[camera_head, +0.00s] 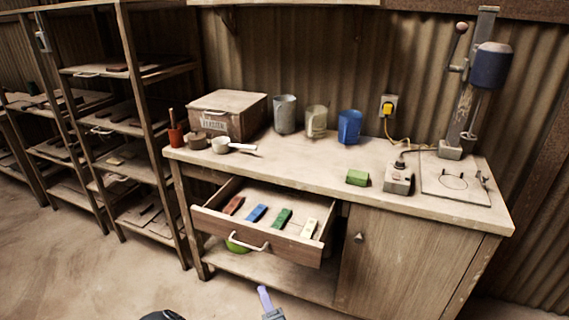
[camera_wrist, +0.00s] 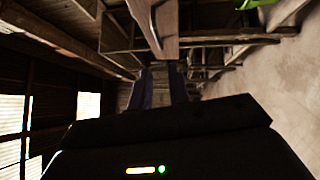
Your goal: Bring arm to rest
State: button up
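My gripper (camera_head: 265,300) shows at the bottom edge of the head view, low in front of the workbench, with most of my arm out of frame. In the wrist view its two dark purple fingers (camera_wrist: 161,72) stand apart with an empty gap between them. The open drawer (camera_head: 225,222) of the bench is above and behind the gripper in the head view. Its pale handle (camera_head: 248,243) is apart from the fingers. The drawer holds a red, a blue, a green and a cream block.
The bench top (camera_head: 300,160) carries a wooden box (camera_head: 228,115), several cups, a green block (camera_head: 357,178) and a press (camera_head: 480,85). A closed cabinet door (camera_head: 385,265) is right of the drawer. Shelving racks (camera_head: 125,125) stand left. The floor (camera_head: 110,270) at the lower left is clear.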

jog(key=w+d+f+m+g+h, duration=0.1)
jog(key=w+d+m+g+h, duration=0.2)
jog(key=d+m+g+h, duration=1)
jog(key=s+d+r+m+g+y, duration=0.2)
jog(key=s+d+r+m+y, duration=0.3)
jog(key=s+d+r+m, duration=0.55)
jog(key=w+a+p+v, duration=0.1)
jog(key=p+v, duration=1)
jog(key=w+a+p+v, duration=0.1)
jog(key=w+p+v, duration=0.1)
jog(key=p+v, duration=0.9)
jog(key=shift+w+r+m+p, duration=0.2)
jog(key=shift+r+m+p, duration=0.25)
jog(key=shift+p, duration=0.1)
dwell(2.9)
